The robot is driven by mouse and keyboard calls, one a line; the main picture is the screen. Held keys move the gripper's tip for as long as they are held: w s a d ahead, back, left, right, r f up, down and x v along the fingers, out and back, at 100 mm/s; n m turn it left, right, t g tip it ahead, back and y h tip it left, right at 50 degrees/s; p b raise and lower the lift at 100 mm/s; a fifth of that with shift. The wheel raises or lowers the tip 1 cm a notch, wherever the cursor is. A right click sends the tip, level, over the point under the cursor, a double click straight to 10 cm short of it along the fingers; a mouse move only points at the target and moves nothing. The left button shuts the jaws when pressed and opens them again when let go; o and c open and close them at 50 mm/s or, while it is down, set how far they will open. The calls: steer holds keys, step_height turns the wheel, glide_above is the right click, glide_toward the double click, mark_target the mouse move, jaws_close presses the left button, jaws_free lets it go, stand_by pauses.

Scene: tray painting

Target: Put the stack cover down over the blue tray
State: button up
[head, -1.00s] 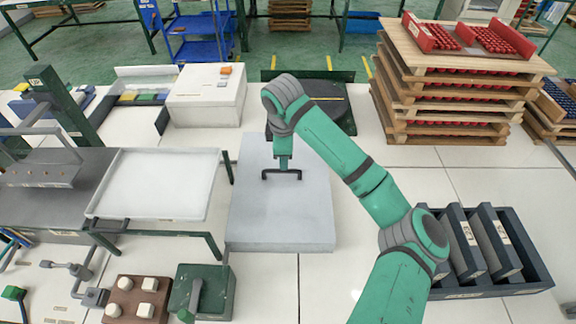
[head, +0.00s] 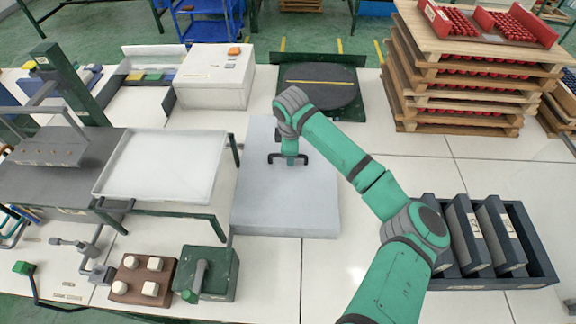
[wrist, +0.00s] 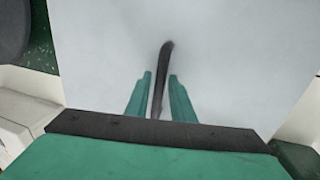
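The stack cover, seen as a flat pale grey slab (head: 285,205), lies on the white floor in the middle of the head view. It has a dark bar handle (head: 274,157) on top, also visible in the wrist view (wrist: 166,52). My gripper (head: 289,160) is down at the handle. In the wrist view its green fingers (wrist: 160,78) stand on either side of the bar, with narrow gaps showing. A dark blue tray (head: 568,88) sits on a low wooden stack at the right edge, partly cut off by the frame.
A tall stack of wooden boards with red trays (head: 438,14) stands at the back right, beside the blue tray's stack. A dark bin with upright panels (head: 535,270) is at the right front. A white tray on a stand (head: 160,165) is left of the cover.

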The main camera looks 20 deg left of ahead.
steer(key=shift+w+f, duration=0.1)
steer(key=shift+f, duration=0.3)
jaws_close()
steer(key=shift+r, duration=0.1)
stand_by(1.1)
